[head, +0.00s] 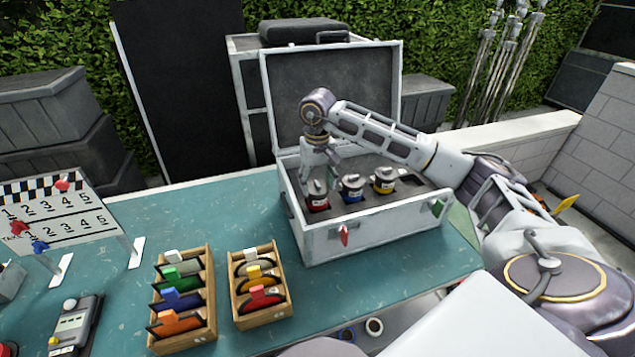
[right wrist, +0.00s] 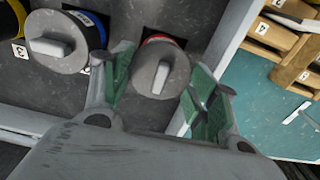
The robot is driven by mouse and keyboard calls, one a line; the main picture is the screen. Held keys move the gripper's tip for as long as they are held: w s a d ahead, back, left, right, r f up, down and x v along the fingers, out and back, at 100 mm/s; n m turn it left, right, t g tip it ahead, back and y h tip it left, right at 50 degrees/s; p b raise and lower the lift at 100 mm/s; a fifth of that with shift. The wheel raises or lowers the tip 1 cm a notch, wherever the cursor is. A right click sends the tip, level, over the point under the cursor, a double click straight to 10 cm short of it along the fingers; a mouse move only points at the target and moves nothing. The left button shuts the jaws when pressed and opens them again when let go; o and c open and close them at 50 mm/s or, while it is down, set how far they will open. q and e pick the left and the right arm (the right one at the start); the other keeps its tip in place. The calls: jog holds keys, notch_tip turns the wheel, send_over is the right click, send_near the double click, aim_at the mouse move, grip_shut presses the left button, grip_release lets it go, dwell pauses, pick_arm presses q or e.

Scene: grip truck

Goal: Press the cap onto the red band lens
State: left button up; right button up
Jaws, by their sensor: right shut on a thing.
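The red band lens (head: 318,203) stands upright in the front left of the open case's dark insert. Its grey cap (head: 317,187), with a raised bar, sits over its top; I cannot tell whether it is fully seated. In the right wrist view the cap (right wrist: 160,70) lies between the green finger pads, and a strip of the red band (right wrist: 162,38) shows beyond it. My right gripper (head: 322,165) points down at this lens and is shut on the cap. In the head view the fingers are small and partly merge with the insert. My left gripper is out of view.
A blue-banded lens (head: 351,190) and a yellow-banded lens (head: 384,181), both with grey caps, stand to the right in the case (head: 365,230). The raised lid (head: 335,90) is behind. Wooden filter racks (head: 261,290) stand at left on the teal table (head: 225,230).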

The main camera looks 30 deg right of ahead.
aim_at(318, 183)
jog(key=shift+f, duration=0.15)
dwell(0.5)
jog(key=o, duration=0.9)
jog(key=shift+o, duration=0.2)
jog(key=o, duration=0.3)
jog(key=shift+r, duration=0.2)
jog(key=shift+r+p, duration=1.65)
jog(key=shift+r, duration=1.65)
